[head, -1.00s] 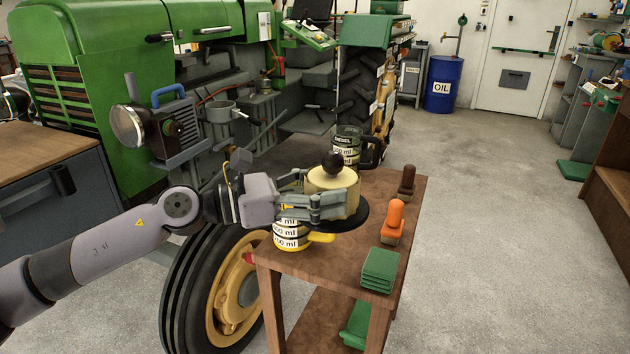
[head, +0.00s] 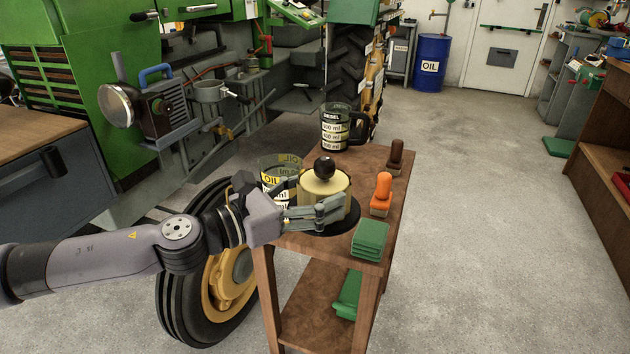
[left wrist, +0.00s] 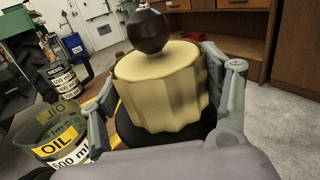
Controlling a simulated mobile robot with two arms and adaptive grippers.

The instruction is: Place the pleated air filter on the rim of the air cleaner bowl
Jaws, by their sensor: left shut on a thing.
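The pleated air filter (head: 323,198) is cream, with a black ball knob on top and a wide black disc below. My left gripper (head: 322,212) is shut on its pleated side, over the front left of the small wooden bench. The filter stands upright; I cannot tell whether its disc touches the bench top. In the left wrist view the filter (left wrist: 160,88) sits between both fingers (left wrist: 166,108). A grey open bowl on the tractor's side, which looks like the air cleaner bowl (head: 209,94), is apart from the filter, to its upper left. My right gripper is not in view.
A clear OIL measuring jug (head: 271,180) stands close behind and left of the filter. A DIESEL jug (head: 336,130) is at the bench's back. Brown and orange brushes (head: 381,196) and green folded cloths (head: 370,240) line the right side. The tractor's headlight (head: 117,105) juts out left.

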